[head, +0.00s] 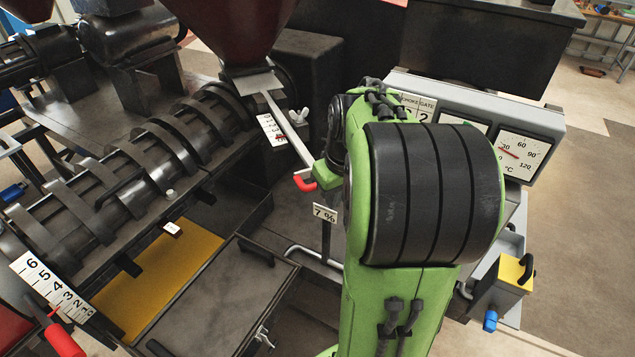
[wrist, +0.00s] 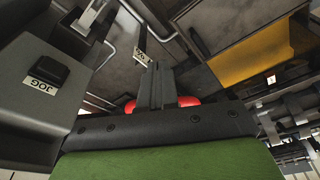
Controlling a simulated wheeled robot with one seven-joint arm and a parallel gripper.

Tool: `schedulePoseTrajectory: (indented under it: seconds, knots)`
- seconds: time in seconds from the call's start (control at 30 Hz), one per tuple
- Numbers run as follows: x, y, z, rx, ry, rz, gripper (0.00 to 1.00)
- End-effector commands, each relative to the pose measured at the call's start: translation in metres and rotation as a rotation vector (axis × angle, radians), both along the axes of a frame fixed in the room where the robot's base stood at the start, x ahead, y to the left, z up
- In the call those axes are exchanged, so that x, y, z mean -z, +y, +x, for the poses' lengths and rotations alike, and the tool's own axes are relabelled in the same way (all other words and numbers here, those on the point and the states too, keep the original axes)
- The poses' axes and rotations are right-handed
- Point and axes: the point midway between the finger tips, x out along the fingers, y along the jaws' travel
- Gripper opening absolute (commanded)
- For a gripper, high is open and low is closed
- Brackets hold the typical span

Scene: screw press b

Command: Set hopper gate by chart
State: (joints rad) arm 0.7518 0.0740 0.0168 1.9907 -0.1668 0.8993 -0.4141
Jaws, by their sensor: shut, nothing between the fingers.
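The dark red hopper (head: 230,28) stands at top centre in the head view. Its gate bar (head: 285,120) slopes down to a red handle (head: 305,182). A white number scale (head: 270,129) lies beside the bar, with a red mark near its lower end; the exact reading is too small to tell. The chart (head: 418,104) is partly hidden behind my arm; "GATE" and a "2" show. In the wrist view my gripper (wrist: 157,68) is shut and empty. A red handle (wrist: 190,101) shows on both sides of the fingers; I cannot tell whether they touch it.
A temperature dial (head: 521,156) has its red needle near 30. A "7 %" tag (head: 326,213) stands below the handle. A wing nut (head: 299,116) sits right of the bar. A grey JOG box (wrist: 45,90) is close at left in the wrist view.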

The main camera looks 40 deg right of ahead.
Motion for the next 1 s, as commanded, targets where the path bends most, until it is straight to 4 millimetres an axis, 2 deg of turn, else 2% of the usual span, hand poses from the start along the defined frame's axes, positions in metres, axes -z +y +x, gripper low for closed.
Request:
schedulePoseTrajectory:
  seconds: [0.1, 0.37, 1.0]
  knots:
    - [0.009, 0.0, 0.0, 0.0, 0.001, 0.0, 0.0]
    - [0.006, 0.0, 0.0, 0.0, 0.0, 0.0, 0.0]
    - [0.006, -0.006, 0.019, -0.001, 0.0, 0.0, 0.0]
